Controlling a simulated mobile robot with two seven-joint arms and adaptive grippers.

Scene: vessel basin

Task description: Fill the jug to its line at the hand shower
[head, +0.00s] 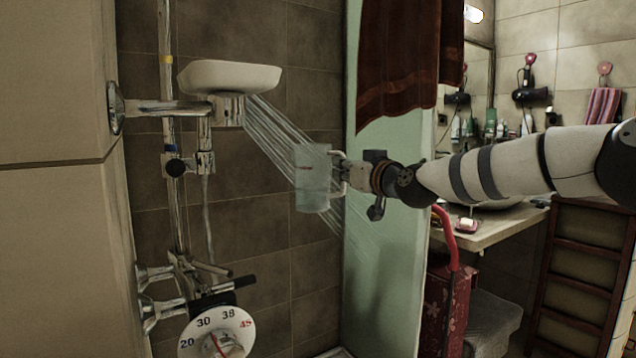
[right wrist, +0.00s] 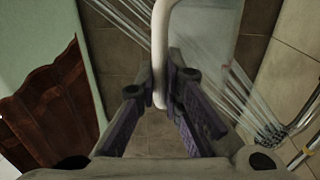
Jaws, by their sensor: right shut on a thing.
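The translucent jug (head: 312,185) is upright in the air before the tiled shower wall, with a small red mark on its upper side. Its lower part looks denser, but the water level is hard to tell. My right gripper (head: 343,174) is shut on the jug's pale handle, which also shows between the fingers in the right wrist view (right wrist: 161,45). The hand shower (head: 229,110) sits in its bracket at upper left, and water streams (head: 270,130) slant down-right from it onto the jug. Some streams continue below and right of it. My left gripper is not in view.
A white dish (head: 228,76) is above the hand shower. A temperature dial (head: 217,335) is at lower left beneath the rail and hose. A green partition (head: 385,240) stands just right of the jug, with a dark red towel (head: 400,60) over it.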

